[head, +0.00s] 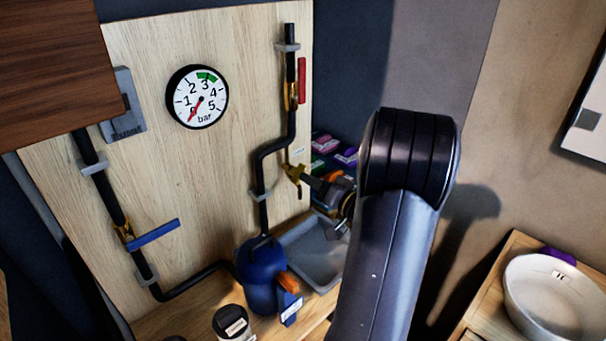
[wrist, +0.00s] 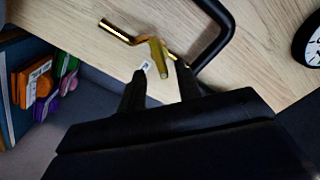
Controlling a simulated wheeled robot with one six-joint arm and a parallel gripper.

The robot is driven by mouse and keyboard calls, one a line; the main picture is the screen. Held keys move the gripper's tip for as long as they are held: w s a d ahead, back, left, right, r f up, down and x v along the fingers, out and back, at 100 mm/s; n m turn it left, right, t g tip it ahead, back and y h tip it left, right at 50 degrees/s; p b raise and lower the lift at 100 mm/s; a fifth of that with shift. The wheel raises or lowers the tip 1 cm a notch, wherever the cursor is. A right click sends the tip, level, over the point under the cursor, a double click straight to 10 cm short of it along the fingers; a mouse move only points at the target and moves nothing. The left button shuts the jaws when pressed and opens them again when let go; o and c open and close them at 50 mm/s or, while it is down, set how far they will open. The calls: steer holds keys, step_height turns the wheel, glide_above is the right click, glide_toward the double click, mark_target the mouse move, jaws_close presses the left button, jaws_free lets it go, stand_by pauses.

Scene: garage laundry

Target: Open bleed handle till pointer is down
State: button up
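The round white gauge (head: 182,92) hangs on the wooden board; its red pointer points down-left, near 0. A small brass bleed valve (head: 293,173) sits on the black pipe on the board's right side. My gripper (head: 308,181) is at the bleed valve.
A red handle (head: 302,80) lies along the pipe above; a blue handle (head: 153,233) crosses the left pipe. A blue vessel (head: 260,272) and a grey tray (head: 316,250) stand below. Coloured items (wrist: 41,85) sit on a shelf close by. A white basin (head: 556,300) is at right.

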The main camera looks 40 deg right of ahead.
mark_target(297, 173)
steer(key=w, duration=0.3)
steer(key=shift+w+a, duration=0.3)
steer(key=shift+w, duration=0.05)
steer(key=shift+c, duration=0.4)
jaws_close()
